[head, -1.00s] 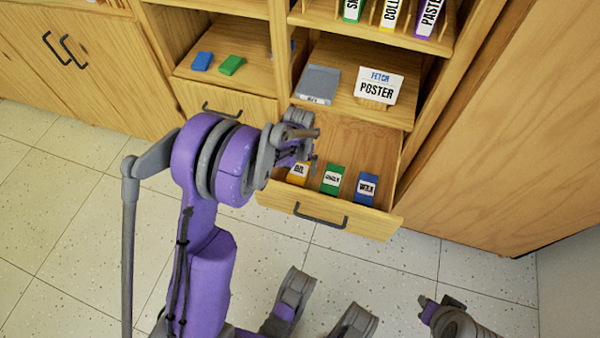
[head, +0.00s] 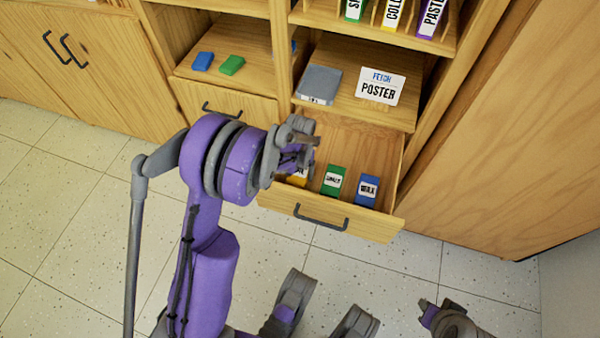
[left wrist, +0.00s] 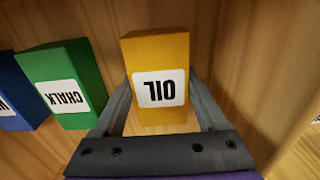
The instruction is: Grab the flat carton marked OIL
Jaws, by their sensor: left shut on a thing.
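The flat carton marked OIL (left wrist: 159,95) is yellow-orange with a white label. In the left wrist view it stands between the two fingers, its label upside down. My left gripper (left wrist: 160,112) is shut on it, with a finger against each side. In the head view my left gripper (head: 304,158) reaches down into the open drawer (head: 330,218) and hides most of the carton; only a bit of it (head: 298,180) shows. I cannot tell whether the carton touches the drawer floor. My right gripper (head: 440,304) is low at the right, apart from the drawer; its jaw state is unclear.
A green CHALK carton (head: 333,181) and a blue WAX carton (head: 367,190) stand in the drawer to the right of the OIL carton. Above the drawer, a grey box (head: 319,83) and a FETCH POSTER sign (head: 380,86) are on the shelf. The floor in front is clear.

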